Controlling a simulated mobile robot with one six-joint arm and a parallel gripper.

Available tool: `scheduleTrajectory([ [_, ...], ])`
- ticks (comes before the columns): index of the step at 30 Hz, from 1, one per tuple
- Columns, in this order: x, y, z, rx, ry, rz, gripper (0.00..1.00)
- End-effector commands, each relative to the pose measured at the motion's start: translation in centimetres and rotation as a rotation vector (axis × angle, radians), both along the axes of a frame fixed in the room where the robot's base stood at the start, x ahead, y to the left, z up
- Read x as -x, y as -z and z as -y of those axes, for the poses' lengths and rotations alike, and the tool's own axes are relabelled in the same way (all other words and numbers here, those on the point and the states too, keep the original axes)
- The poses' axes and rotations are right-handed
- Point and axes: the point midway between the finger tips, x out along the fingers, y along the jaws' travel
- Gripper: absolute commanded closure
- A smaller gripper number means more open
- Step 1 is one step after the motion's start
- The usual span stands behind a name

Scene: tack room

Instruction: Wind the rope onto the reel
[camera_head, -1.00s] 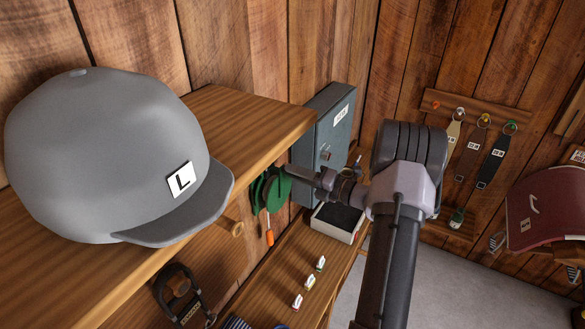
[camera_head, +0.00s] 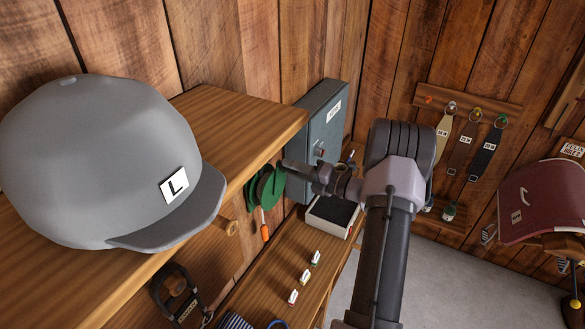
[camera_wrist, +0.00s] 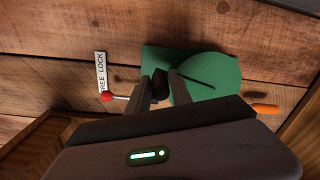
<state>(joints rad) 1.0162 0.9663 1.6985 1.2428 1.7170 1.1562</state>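The green reel (camera_head: 265,188) is mounted on the plank wall below the shelf. In the wrist view its rounded green face (camera_wrist: 215,75) fills the middle. My gripper (camera_wrist: 160,80) is right in front of it, with its two fingers apart. A small dark knob-like part (camera_wrist: 160,85) shows between the fingers; I cannot tell whether they press on it. An orange piece (camera_wrist: 265,108) sticks out beside the reel and hangs below it in the head view (camera_head: 265,232). A red-tipped lever (camera_wrist: 107,97) sits by a label (camera_wrist: 101,72) reading FREE LOCK. I cannot make out the rope.
A shelf (camera_head: 235,115) with a grey cap (camera_head: 95,160) stands close on the left. A grey wall box (camera_head: 322,130) and an open tray (camera_head: 332,215) are near my arm. Several small labelled pieces (camera_head: 304,276) lie on the bench below. Floor at right is clear.

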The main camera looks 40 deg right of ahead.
Motion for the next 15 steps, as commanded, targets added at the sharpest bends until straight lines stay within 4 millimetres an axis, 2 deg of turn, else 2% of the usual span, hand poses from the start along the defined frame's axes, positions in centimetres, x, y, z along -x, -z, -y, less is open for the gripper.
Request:
scheduleTrajectory([
  [1,0.0,0.1,0.0,-0.001,0.0,0.0,0.63],
  [3,0.0,0.0,0.0,-0.001,0.0,0.0,0.55],
  [11,0.0,0.0,0.0,-0.001,0.0,0.001,0.55],
  [15,1.3,-0.1,0.5,-0.001,0.002,0.0,0.55],
])
